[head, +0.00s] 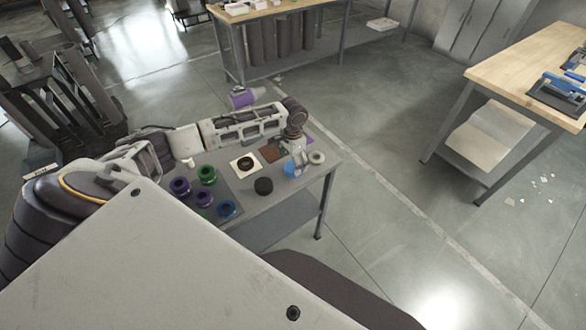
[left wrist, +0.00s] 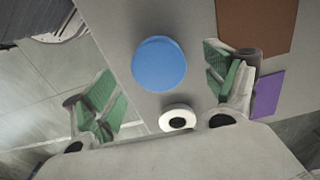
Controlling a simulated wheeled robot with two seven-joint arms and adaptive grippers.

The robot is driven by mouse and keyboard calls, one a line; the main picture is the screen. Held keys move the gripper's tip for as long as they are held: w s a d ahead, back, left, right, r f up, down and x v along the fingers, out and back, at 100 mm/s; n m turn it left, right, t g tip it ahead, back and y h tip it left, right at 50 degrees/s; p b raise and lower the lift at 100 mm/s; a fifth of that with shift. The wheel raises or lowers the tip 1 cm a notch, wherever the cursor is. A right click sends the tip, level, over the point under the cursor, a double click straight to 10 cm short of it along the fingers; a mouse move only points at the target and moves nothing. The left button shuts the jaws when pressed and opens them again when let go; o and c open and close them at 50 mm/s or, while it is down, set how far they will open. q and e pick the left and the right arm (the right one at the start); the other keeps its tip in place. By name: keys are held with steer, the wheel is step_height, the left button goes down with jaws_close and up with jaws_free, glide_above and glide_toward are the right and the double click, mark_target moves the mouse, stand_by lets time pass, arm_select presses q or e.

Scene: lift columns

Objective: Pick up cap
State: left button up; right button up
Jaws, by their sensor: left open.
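I cannot tell for sure which thing is the cap. A round black piece (head: 263,186) on the grey table may be it; it lies left of my left gripper in the head view. A flat blue disc (head: 289,168) lies beside the gripper; it also shows in the left wrist view (left wrist: 159,64). A white ring with a dark centre (head: 317,157) lies near the table's edge and shows in the left wrist view (left wrist: 177,118). My left gripper (head: 300,163) is open and empty above the table's right end. Its green-padded fingers (left wrist: 162,90) stand wide apart in the wrist view.
The grey table (head: 262,207) also carries purple, green and blue rings (head: 206,174), a white square with a dark ring (head: 244,163), a brown square (left wrist: 255,25) and a purple square (left wrist: 267,93). A wooden workbench (head: 515,65) stands at right. Open floor lies between.

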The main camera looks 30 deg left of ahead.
mark_target(293, 166)
arm_select(q)
steer(key=shift+d+f, duration=0.1)
steer(key=shift+f, duration=1.55)
steer(key=shift+c, duration=0.2)
steer(key=c, duration=1.2)
steer(key=shift+o, duration=0.2)
steer(key=shift+r, duration=0.15)
step_height(293, 166, up, 10)
steer(key=shift+r+p, duration=0.8)
steer(key=shift+p, duration=0.35)
